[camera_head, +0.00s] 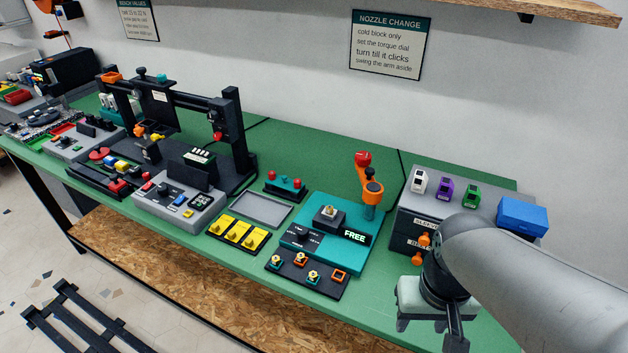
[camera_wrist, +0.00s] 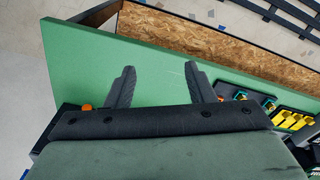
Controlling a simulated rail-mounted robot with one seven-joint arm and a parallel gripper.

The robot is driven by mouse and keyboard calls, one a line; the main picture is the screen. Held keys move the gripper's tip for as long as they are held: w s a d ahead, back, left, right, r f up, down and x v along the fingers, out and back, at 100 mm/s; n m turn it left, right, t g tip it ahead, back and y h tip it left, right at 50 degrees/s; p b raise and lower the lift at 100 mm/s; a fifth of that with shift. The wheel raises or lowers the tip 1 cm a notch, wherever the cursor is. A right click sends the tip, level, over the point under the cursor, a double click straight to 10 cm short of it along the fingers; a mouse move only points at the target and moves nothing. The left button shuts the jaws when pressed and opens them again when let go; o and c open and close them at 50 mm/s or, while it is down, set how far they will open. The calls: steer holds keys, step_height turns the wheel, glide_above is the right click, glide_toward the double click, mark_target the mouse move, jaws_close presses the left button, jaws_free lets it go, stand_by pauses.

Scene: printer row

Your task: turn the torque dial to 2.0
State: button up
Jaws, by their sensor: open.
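The torque dial (camera_head: 303,234) is a small black knob with white scale marks around it, on the left of a teal station (camera_head: 342,264). Its setting is too small to read. A display (camera_head: 356,236) beside it reads FREE. A block with a metallic nozzle (camera_head: 329,213) sits behind the dial. An orange swing arm with a red knob (camera_head: 363,159) stands at the station's back right. My gripper (camera_head: 430,328) is to the right of the station, apart from the dial. In the wrist view its two fingers (camera_wrist: 160,68) are spread and empty over green bench top.
A black tray (camera_head: 305,276) with several nozzles lies in front of the station. A grey drawer unit (camera_head: 404,230) with orange knobs stands right, carrying small coloured parts and a blue box (camera_head: 522,215). Yellow pieces (camera_head: 238,232) and a printer (camera_head: 190,120) are left.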

steer(key=w+a+r+n+b, duration=0.1)
steer(key=w+a+r+n, duration=0.25)
steer(key=w+n, duration=0.35)
steer(key=w+a+r+n+b, duration=0.1)
steer(key=w+a+r+n, duration=0.1)
steer(key=w+a+n, duration=0.45)
steer(key=r+n+b, duration=0.1)
steer(key=n+b, duration=0.1)
steer(key=n, duration=1.1)
glide_above(303, 230)
steer(key=shift+g, duration=0.3)
step_height(303, 230, down, 17)
steer(key=shift+s, duration=0.1)
steer(key=c, duration=1)
